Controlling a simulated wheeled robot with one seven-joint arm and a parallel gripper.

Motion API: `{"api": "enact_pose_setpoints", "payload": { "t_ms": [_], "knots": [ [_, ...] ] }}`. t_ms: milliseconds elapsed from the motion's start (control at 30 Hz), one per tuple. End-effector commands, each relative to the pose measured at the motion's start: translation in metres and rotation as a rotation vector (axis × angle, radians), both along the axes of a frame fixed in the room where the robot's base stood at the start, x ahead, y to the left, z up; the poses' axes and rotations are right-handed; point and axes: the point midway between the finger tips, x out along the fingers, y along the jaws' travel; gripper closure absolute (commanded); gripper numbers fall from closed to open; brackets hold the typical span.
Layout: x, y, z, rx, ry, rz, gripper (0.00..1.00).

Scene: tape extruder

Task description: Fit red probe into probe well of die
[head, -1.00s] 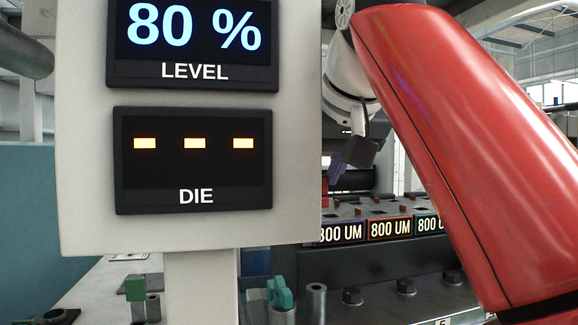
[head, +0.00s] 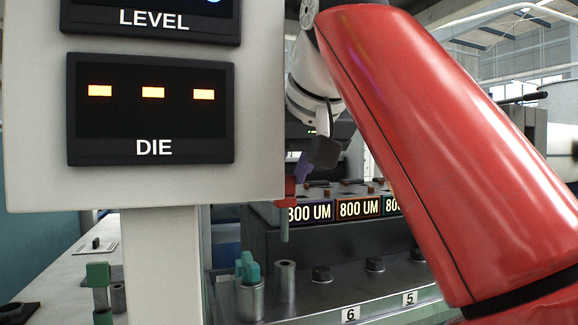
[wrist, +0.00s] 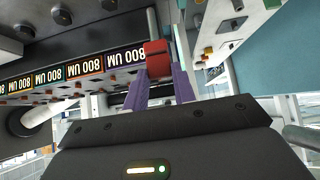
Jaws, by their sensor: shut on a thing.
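My gripper (wrist: 160,80) has purple fingers, shut on the red head of the red probe (wrist: 156,58) in the wrist view. In the head view the red probe (head: 290,188) shows below my gripper (head: 300,172), with a thin grey shaft hanging about upright. The die (head: 262,232) is a long dark block with "800 UM" labels along its front. The probe hangs at the left end of the label row, and its shaft tip seems free in the air. I cannot make out the probe well. My red arm link hides the die's right part.
A display panel (head: 262,120) on a post fills the left of the head view; its die screen (head: 152,110) shows three orange dashes. Below the probe stand a grey cylinder holding a teal piece (head: 250,272) and a grey tube (head: 286,280). Plates mark 6 and 5.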

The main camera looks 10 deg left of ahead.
Motion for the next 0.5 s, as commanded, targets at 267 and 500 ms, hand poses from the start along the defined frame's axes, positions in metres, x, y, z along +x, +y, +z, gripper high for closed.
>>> {"api": "enact_pose_setpoints", "payload": {
  "t_ms": [267,500],
  "knots": [
    [0.000,0.000,-0.021,0.000,-0.001,0.000,0.95],
    [0.000,0.000,-0.020,0.000,-0.001,0.000,0.95]
  ]
}}
